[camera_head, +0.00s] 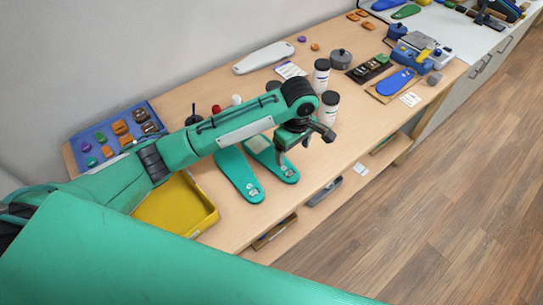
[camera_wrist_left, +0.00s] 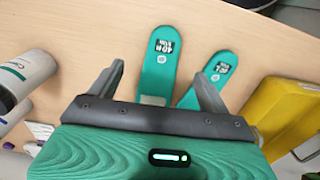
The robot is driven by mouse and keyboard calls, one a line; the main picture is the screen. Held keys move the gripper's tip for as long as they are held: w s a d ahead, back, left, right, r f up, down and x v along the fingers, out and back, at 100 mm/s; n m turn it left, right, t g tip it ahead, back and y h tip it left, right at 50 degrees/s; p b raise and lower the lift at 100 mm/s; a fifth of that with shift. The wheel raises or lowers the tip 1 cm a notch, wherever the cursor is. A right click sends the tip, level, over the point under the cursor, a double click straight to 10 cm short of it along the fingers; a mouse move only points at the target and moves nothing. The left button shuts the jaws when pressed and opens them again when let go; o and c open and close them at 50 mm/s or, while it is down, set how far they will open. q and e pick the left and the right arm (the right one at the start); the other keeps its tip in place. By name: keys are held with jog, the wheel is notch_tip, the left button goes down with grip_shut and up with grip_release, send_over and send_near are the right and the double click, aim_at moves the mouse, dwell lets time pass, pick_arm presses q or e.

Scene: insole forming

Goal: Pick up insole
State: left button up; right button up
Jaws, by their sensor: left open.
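Two teal insoles lie side by side on the wooden table. One insole (camera_head: 239,176) is at the left; the other insole (camera_head: 284,173), with a pale patch near its far end, is at the right, partly under my gripper. My left gripper (camera_head: 305,151) is open and empty above the table, near the right insole. In the left wrist view, one insole (camera_wrist_left: 160,62) shows between the spread fingers of my left gripper (camera_wrist_left: 156,71), and the other insole (camera_wrist_left: 212,74) lies beyond the right finger. Both have dark printed labels. My right gripper is not in view.
A yellow tray (camera_head: 180,208) stands left of the insoles. White jars with dark lids (camera_head: 328,107) stand just beyond the gripper. A blue mat (camera_head: 85,138) with small parts is at the far left. A blue insole (camera_head: 396,82) lies farther right.

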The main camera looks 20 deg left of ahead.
aim_at(289, 173)
pick_arm(q)
notch_tip(289, 173, down, 4)
jog(key=shift+a+f+p, duration=0.1)
jog(key=shift+f+p, duration=0.35)
jog(key=f, duration=0.1)
jog(key=f+p, duration=0.1)
jog(key=f, duration=0.2)
jog(key=shift+s+a+f+p, duration=0.2)
jog(key=shift+s+p, duration=0.1)
jog(key=shift+s, duration=0.05)
jog(key=shift+f, duration=0.15)
jog(key=shift+d, duration=0.1)
jog(key=c, duration=1.1)
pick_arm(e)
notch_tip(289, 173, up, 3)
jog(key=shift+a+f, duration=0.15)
